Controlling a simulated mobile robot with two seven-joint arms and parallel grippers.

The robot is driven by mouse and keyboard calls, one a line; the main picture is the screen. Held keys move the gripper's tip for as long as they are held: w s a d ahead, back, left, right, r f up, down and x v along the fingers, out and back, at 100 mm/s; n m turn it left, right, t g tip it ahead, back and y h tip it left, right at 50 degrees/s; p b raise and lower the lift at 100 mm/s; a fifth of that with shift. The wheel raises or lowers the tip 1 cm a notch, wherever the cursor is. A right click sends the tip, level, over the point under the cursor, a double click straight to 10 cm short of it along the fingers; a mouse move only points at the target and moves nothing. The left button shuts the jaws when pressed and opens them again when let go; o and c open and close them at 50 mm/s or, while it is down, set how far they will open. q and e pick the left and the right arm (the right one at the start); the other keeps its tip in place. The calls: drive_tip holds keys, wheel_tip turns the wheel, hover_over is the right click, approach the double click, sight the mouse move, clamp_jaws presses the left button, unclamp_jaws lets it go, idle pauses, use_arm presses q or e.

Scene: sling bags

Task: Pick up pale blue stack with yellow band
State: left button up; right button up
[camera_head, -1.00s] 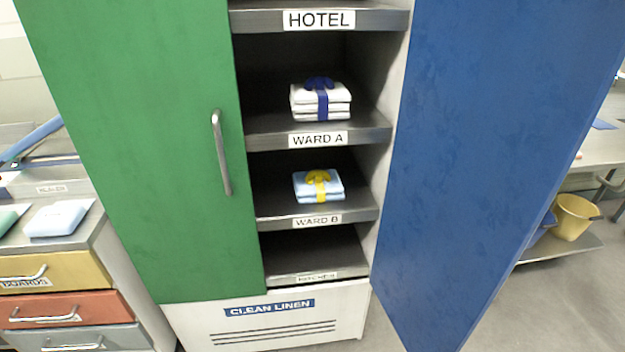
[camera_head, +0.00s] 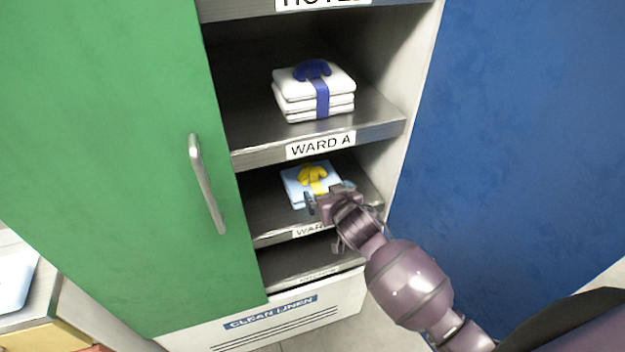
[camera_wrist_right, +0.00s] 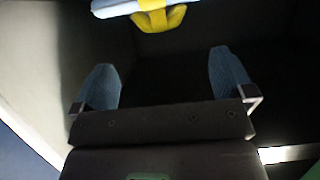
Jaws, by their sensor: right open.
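The pale blue stack with a yellow band (camera_head: 299,187) lies on the WARD B shelf of the cabinet, its yellow bow on top. My right gripper (camera_head: 330,196) is at the front of that shelf, before the stack, and hides its lower right part. In the right wrist view the stack (camera_wrist_right: 122,6) is at the top edge with its yellow band (camera_wrist_right: 158,16). The right gripper (camera_wrist_right: 164,82) is open there, its two fingers apart with nothing between them. The stack is beyond the fingertips. My left gripper is not in view.
A white stack with a blue band (camera_head: 298,93) sits on the WARD A shelf (camera_head: 376,126) above. The green door (camera_head: 110,150) bounds the left and the open blue door (camera_head: 520,130) the right. The lowest shelf (camera_head: 295,268) looks empty.

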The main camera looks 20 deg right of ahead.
sight(313, 169)
drive_tip(key=shift+w+a+f, duration=0.1)
drive_tip(key=shift+w+f, duration=0.05)
drive_tip(key=shift+w, duration=1.05)
drive_tip(key=shift+w+a+f, duration=0.1)
drive_tip(key=shift+w, duration=1.15)
drive_tip(key=shift+w+a+f, duration=0.1)
drive_tip(key=shift+w+f, duration=0.05)
drive_tip(key=shift+w, duration=1.05)
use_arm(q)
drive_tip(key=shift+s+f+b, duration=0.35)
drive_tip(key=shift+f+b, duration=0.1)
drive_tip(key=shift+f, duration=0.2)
use_arm(e)
drive_tip(key=shift+d+x, duration=0.2)
drive_tip(key=shift+x, duration=2.05)
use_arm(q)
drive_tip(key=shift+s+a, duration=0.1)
use_arm(e)
drive_tip(key=shift+c, duration=0.3)
drive_tip(key=c, duration=1.7)
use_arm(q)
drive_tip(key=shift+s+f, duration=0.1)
